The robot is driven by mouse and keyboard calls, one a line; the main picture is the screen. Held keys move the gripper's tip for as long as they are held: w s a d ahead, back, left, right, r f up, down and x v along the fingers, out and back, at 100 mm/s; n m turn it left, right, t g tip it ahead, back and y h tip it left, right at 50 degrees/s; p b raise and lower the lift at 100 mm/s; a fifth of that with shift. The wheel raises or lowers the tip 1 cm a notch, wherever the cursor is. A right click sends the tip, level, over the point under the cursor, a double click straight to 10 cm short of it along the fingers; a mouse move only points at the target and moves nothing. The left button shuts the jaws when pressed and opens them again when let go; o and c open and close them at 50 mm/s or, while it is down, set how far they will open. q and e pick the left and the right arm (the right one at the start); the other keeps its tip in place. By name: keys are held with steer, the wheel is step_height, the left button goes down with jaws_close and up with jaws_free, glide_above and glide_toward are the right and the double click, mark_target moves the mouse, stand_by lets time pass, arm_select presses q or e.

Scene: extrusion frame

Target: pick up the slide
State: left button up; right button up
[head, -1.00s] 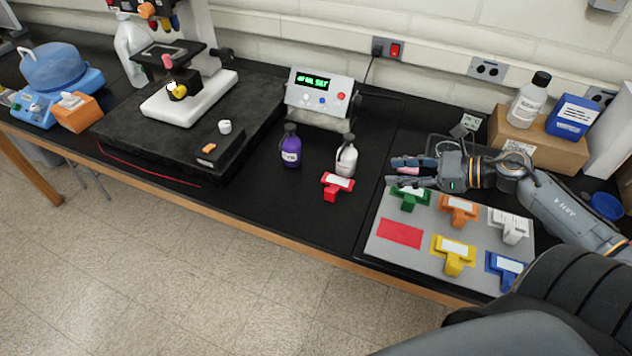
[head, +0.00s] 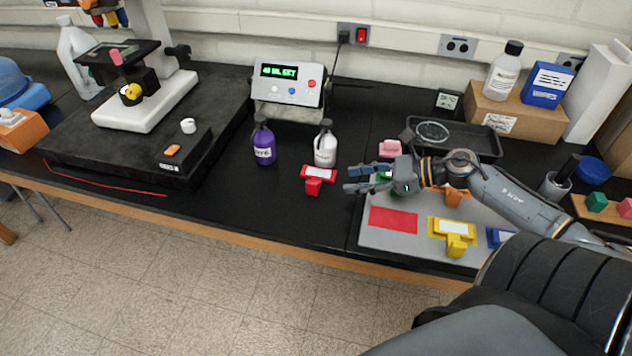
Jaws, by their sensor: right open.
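The red T-shaped piece with a white label, which I take as the slide (head: 314,187), lies on the black bench left of the grey board (head: 376,239). A bare red patch (head: 396,219) shows on that board. My right gripper (head: 354,179) is open and empty, with its fingers pointing left towards the red piece. A small gap shows between the fingertips and the piece. The gripper and arm partly hide the green and orange pieces on the board. My left gripper is not in view.
A purple bottle (head: 263,146) and a white bottle (head: 325,147) stand just behind the red piece. A yellow piece (head: 453,231) sits on the board. A pink block (head: 390,148) and black tray (head: 478,138) lie behind my gripper. The bench left of the red piece is clear.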

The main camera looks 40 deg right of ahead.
mark_target(311, 193)
steer(key=p+x, duration=0.1)
steer(key=x, duration=0.6)
steer(key=shift+w+a+p, duration=0.2)
steer(key=shift+a+p, duration=0.05)
steer(key=shift+p, duration=0.2)
steer(key=p+x, duration=0.1)
steer(key=x, duration=0.1)
steer(key=p+x, duration=0.1)
steer(key=x, duration=0.1)
steer(key=shift+w+a+f, duration=0.15)
steer(key=shift+a+f, duration=0.05)
steer(key=shift+f, duration=0.15)
jaws_close()
